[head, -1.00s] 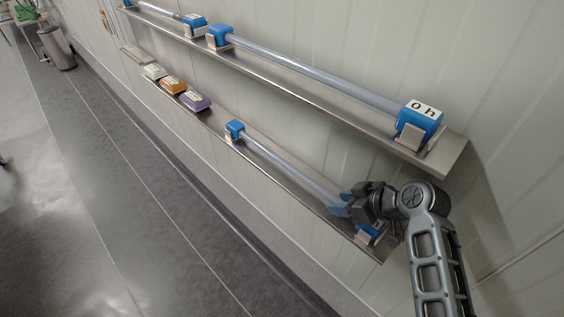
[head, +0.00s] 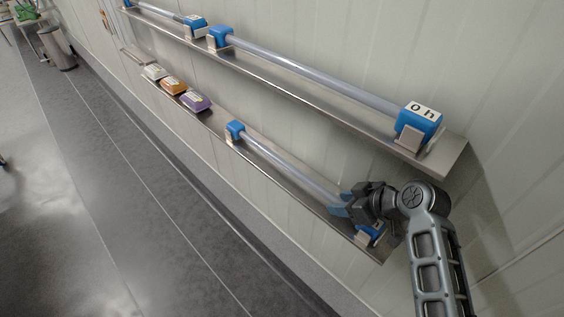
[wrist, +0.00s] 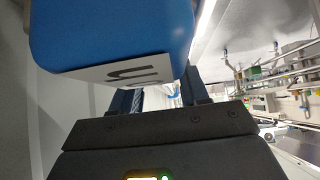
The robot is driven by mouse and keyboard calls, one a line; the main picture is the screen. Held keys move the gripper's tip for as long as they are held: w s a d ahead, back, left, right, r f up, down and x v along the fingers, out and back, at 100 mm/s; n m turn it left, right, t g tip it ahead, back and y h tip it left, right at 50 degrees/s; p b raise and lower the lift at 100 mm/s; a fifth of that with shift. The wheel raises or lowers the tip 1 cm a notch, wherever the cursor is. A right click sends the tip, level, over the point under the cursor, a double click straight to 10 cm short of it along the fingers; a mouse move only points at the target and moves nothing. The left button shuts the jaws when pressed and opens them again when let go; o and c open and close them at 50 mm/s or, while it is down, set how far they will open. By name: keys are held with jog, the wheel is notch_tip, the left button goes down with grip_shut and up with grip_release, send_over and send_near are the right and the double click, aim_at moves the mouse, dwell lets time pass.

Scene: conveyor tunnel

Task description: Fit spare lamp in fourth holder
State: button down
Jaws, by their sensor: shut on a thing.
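A long clear lamp tube with blue end caps (head: 290,164) lies along the lower shelf in the head view. Its left cap (head: 235,131) sits in a pale cradle, and its right cap (head: 371,233) shows partly behind my gripper. My gripper (head: 340,206) is shut on the tube close to the right cap. In the wrist view a large blue cap (wrist: 110,35) with a white label fills the top left, just beyond my gripper (wrist: 160,98). On the upper shelf another tube (head: 310,75) rests with its right cap (head: 418,119) in a cradle, labelled "0 h". I cannot tell which holder is the fourth.
The upper shelf (head: 445,160) overhangs the lower shelf (head: 215,124) against a white panel wall. White, orange and purple boxes (head: 195,101) sit left on the lower shelf. A bin (head: 58,50) stands far left. Machinery (wrist: 275,80) shows in the wrist view.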

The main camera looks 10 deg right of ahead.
jog(key=shift+r+p, duration=1.05)
jog(key=shift+r, duration=0.4)
notch_tip(320, 180, up, 3)
jog(key=p, duration=0.2)
jog(key=shift+p, duration=0.35)
dwell(1.2)
